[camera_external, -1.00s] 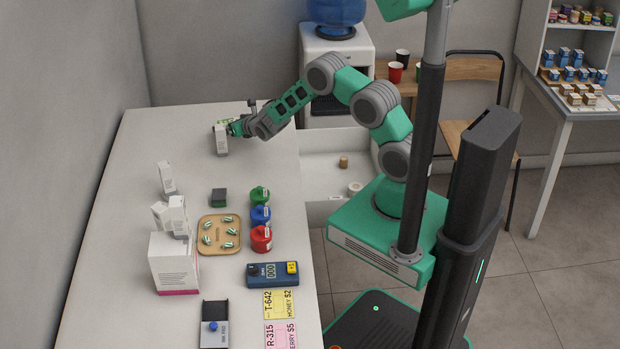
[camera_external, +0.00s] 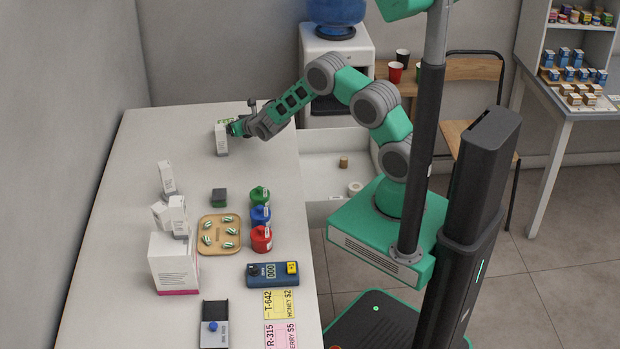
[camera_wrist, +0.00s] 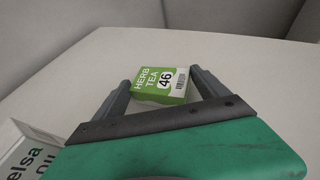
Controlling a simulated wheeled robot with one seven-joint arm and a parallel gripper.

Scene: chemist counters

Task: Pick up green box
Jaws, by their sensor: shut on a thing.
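The green box (camera_wrist: 160,80), green and white with "HERB TEA 46" on it, sits between the two fingers of my gripper (camera_wrist: 162,92) in the wrist view. My gripper is shut on it. In the external view my gripper (camera_external: 233,128) is at the far part of the counter, low over its surface. The green box is mostly hidden there behind a white box (camera_external: 221,140) and the fingers. I cannot tell whether the green box still touches the counter.
The white box stands close by my gripper; it also shows at lower left in the wrist view (camera_wrist: 27,150). Nearer on the counter (camera_external: 130,250) are white boxes (camera_external: 167,178), a wooden tray (camera_external: 205,250), coloured jars (camera_external: 260,215) and a blue device (camera_external: 272,274).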

